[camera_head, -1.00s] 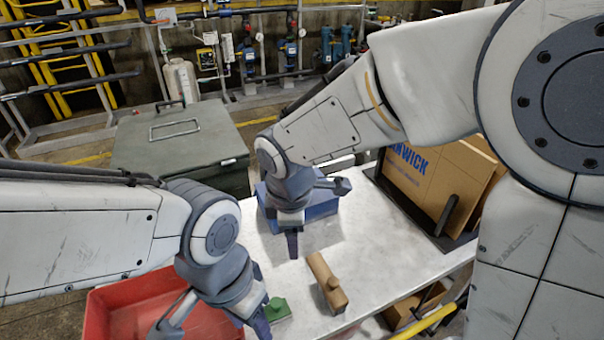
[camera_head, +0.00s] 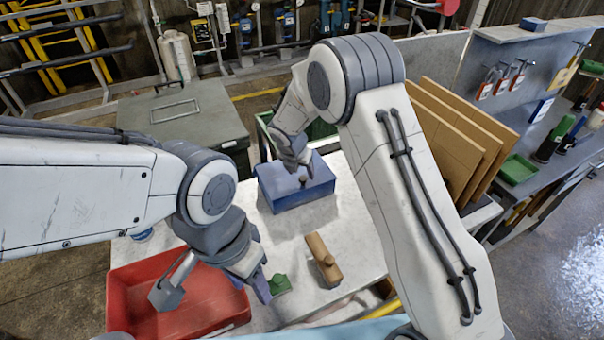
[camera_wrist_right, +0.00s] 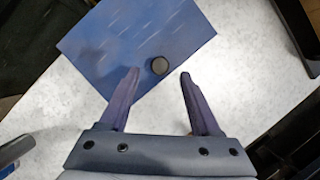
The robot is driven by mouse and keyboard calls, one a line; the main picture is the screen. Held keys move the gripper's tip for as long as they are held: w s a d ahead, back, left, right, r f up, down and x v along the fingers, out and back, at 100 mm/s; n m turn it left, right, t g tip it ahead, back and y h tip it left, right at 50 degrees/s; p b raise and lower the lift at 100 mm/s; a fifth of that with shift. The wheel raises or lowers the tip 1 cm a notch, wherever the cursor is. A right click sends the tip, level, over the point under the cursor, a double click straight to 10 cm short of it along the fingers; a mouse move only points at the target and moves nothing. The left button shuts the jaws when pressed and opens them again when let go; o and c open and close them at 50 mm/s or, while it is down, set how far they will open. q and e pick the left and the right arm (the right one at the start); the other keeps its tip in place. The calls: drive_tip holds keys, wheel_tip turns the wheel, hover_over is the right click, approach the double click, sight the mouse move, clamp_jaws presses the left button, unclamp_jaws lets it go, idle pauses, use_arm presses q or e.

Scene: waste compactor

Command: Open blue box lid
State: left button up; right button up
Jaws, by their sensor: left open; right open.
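The blue box (camera_head: 290,198) stands on the white table, its lid lying flat on top. A dark round knob (camera_head: 302,181) sits on the lid. In the right wrist view the blue lid (camera_wrist_right: 120,40) fills the upper part, and its knob (camera_wrist_right: 160,66) lies just beyond and between the fingertips. My right gripper (camera_wrist_right: 158,73) is open and empty above the lid, near the knob; it also shows in the head view (camera_head: 298,172). My left gripper (camera_head: 215,296) is open over the red bin, with nothing seen between its fingers.
A red bin (camera_head: 122,300) is at the table's left front. A wooden tool (camera_head: 322,262) and a green object (camera_head: 279,285) lie on the table. Tan boards (camera_head: 440,150) stand to the right. A grey-green chest (camera_head: 150,118) is behind on the left.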

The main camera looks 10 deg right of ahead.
sight(303, 178)
drive_tip(key=shift+x, duration=1.7)
clamp_jaws()
drive_tip(key=shift+s, duration=0.1)
